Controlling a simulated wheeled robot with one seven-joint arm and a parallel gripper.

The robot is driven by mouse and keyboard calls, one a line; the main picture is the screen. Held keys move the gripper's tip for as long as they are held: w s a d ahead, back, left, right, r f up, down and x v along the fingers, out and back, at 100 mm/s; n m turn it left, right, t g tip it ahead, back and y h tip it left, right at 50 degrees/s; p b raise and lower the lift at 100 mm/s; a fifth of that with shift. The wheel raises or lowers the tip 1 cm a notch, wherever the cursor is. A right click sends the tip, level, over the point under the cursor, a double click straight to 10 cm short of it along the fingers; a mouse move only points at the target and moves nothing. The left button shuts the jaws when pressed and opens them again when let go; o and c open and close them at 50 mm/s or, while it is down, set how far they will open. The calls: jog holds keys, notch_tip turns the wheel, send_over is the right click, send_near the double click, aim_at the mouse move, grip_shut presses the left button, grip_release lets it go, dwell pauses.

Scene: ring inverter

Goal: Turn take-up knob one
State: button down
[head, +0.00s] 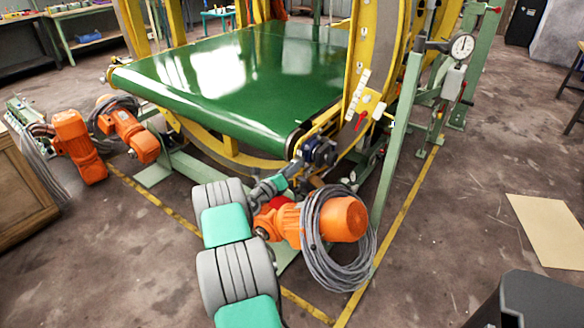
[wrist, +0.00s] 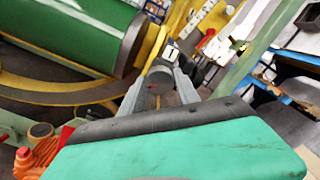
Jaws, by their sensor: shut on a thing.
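A grey round knob (wrist: 159,78), which I take for take-up knob one, shows in the wrist view near the end of the green belt's roller. My gripper (wrist: 160,92) is shut on it, with one grey finger on each side. In the head view my gripper (head: 295,167) reaches the belt's near right corner, beside a dark blue block (head: 318,151) on the yellow frame. The knob is too small and covered to make out clearly there. Its turn angle cannot be told.
The green belt (head: 235,75) lies behind my gripper, inside the yellow ring frame (head: 375,60). An orange motor (head: 335,219) with coiled grey cable (head: 318,262) stands close to the right of my arm. A green post (head: 395,150) rises farther right. Open floor lies beyond it.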

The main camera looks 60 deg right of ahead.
jog(key=shift+f+n, duration=0.1)
jog(key=shift+n, duration=0.2)
jog(key=c, duration=0.9)
grip_release()
jog(key=a, duration=0.5)
jog(key=w+a, duration=0.1)
jog(key=a, duration=0.1)
jog(key=shift+w+a, duration=0.1)
jog(key=shift+a, duration=0.25)
